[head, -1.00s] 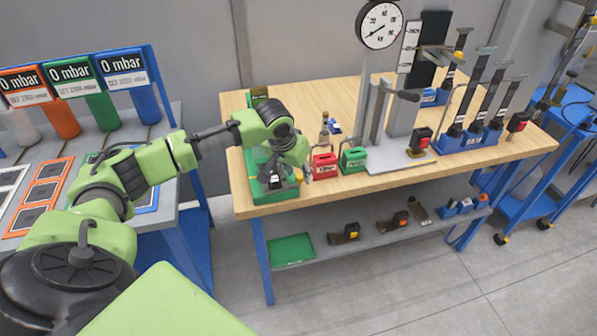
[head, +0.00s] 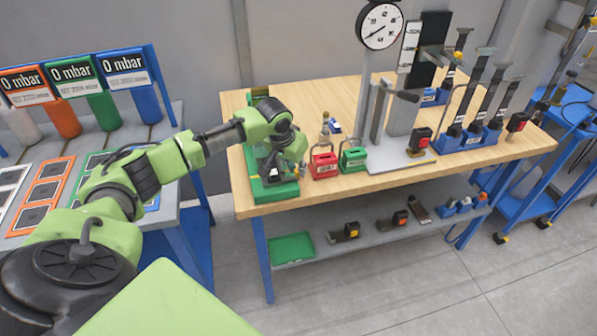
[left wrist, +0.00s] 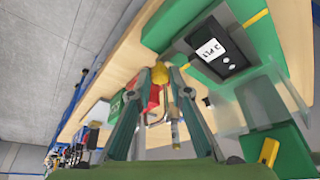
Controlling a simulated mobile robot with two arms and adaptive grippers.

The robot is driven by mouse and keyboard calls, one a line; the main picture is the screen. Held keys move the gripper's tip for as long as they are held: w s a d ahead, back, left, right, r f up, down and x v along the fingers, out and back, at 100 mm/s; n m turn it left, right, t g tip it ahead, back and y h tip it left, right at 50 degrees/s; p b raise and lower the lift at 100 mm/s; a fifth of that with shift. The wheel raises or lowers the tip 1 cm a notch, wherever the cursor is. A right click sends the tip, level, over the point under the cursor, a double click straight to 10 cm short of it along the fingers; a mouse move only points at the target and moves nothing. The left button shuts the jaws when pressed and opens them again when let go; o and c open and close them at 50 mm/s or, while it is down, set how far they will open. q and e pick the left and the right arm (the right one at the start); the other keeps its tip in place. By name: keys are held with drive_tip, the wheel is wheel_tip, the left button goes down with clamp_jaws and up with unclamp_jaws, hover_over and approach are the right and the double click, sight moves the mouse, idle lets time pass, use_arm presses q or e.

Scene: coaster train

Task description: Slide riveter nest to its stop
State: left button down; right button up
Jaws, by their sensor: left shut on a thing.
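The green riveter (head: 275,192) stands at the left end of the wooden table. In the left wrist view its green body (left wrist: 285,75) fills the right side, with the dark nest (left wrist: 232,62) bearing a white label and a yellow mark beside it. My left gripper (head: 299,169) is low at the riveter's front right. The arm hides part of the riveter and nest in the head view. My right gripper is not in view.
A dial gauge stand (head: 366,100) rises further right. The table's front edge (head: 330,196) is near.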

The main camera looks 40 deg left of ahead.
use_arm(q)
drive_tip(key=shift+w+a, duration=1.3)
drive_tip(key=shift+a, duration=0.15)
drive_tip(key=c, duration=1.9)
unclamp_jaws()
wheel_tip(320, 180, up, 10)
